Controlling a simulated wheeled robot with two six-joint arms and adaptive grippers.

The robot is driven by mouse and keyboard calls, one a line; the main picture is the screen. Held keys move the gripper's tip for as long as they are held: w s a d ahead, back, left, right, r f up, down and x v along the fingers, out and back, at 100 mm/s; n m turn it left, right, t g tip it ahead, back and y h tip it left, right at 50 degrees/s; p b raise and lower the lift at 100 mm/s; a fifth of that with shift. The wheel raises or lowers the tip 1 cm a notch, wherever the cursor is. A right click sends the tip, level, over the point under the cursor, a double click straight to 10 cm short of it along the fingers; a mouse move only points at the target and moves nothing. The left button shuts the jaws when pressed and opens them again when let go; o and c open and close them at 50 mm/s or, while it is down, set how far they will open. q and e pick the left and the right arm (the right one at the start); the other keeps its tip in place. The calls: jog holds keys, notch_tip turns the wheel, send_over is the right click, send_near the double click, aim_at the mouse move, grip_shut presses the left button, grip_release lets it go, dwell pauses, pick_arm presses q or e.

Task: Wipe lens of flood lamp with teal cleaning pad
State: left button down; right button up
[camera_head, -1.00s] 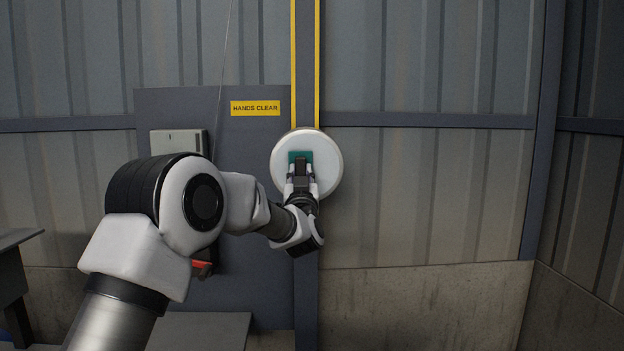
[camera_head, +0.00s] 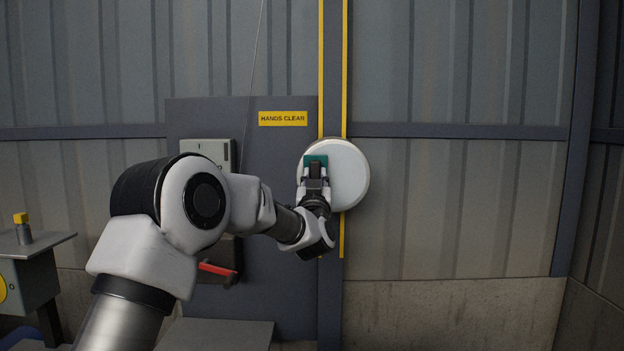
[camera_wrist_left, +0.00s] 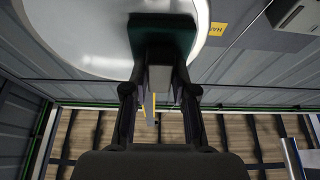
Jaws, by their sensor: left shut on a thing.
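The flood lamp's round white lens (camera_head: 348,178) faces me on the dark post. My left gripper (camera_head: 315,172) is shut on the teal cleaning pad (camera_head: 316,160), in front of the lens's left part. In the left wrist view the dark teal pad (camera_wrist_left: 163,33) overlaps the pale lens (camera_wrist_left: 85,35), near its rim; my left gripper (camera_wrist_left: 160,85) grips the block behind the pad. The pad appears to be against the lens, but I cannot tell for certain that it touches. The lens's lower left is hidden by my gripper. My right gripper is not in view.
A grey panel with a yellow HANDS CLEAR sign (camera_head: 283,118) stands left of the lamp. A grey box (camera_head: 208,153) and a red handle (camera_head: 217,269) are on it. A metal stand (camera_head: 35,250) is at far left. The wall right of the lamp is clear.

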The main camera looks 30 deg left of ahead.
pick_arm(q)
jog(key=shift+w+d+p, duration=0.15)
jog(key=shift+w+d, duration=0.3)
jog(key=shift+d, duration=0.25)
jog(key=shift+w+d+p, duration=0.15)
jog(key=shift+w+d, duration=0.25)
jog(key=shift+d, duration=0.25)
jog(key=shift+w+d+r+p, duration=0.1)
jog(key=shift+w+d+p, duration=0.2)
jog(key=shift+d, duration=0.1)
jog(key=shift+w+d+p, duration=0.35)
jog(key=shift+w+d, duration=0.05)
jog(key=shift+d, duration=0.35)
jog(key=shift+w+d, duration=0.25)
jog(key=shift+d, duration=0.1)
jog(key=shift+w+d+p, duration=0.25)
jog(key=shift+d+p, duration=0.15)
jog(key=shift+d, duration=0.1)
jog(key=shift+w+d+p, duration=0.35)
jog(key=shift+w+d, duration=0.1)
jog(key=shift+d, duration=0.3)
jog(key=shift+w+d, duration=0.2)
jog(key=shift+s+f, duration=0.15)
jog(key=shift+f, duration=0.05)
